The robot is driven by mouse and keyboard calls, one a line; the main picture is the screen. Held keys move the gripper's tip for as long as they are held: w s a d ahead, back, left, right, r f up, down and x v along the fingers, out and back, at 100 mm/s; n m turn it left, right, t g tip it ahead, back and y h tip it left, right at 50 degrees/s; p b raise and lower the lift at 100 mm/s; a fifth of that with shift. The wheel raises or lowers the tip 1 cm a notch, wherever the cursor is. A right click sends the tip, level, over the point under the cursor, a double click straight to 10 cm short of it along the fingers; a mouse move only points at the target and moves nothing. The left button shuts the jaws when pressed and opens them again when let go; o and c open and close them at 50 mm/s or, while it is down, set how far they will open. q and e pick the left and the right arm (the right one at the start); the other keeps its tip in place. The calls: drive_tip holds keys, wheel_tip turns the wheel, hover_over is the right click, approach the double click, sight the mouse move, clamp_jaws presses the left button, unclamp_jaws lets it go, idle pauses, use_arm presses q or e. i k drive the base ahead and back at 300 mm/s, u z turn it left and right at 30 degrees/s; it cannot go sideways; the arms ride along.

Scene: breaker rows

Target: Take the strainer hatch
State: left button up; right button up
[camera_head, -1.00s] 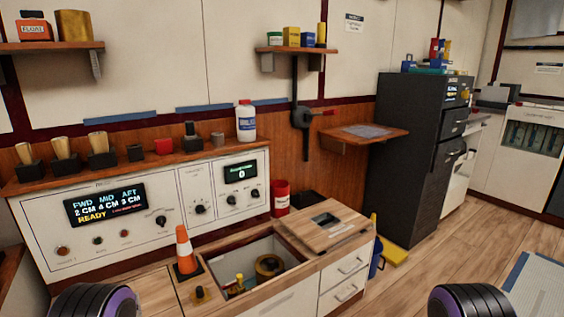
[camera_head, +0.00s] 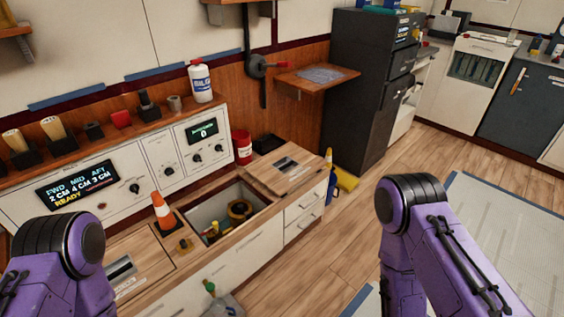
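Two wooden hatch lids with recessed metal handles show in the head view. One lid (camera_head: 287,166) lies on the counter at the right of an open square well (camera_head: 206,206). The other lid (camera_head: 121,268) lies at the counter's left end, partly hidden behind my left arm. I cannot read a label that says which is the strainer hatch. A yellow ring-shaped part and small yellow and green items lie inside the well. My two purple arms show at the lower left and lower right, but both grippers are out of view.
A dark cabinet (camera_head: 370,90) stands at the back. Open wooden floor (camera_head: 345,225) lies right of the counter.

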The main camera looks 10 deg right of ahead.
sight(280, 170)
drive_tip(key=z, duration=1.55)
drive_tip(key=i, duration=4.6)
drive_tip(key=u, duration=4.7)
drive_tip(key=i, duration=1.05)
drive_tip(key=z, duration=0.05)
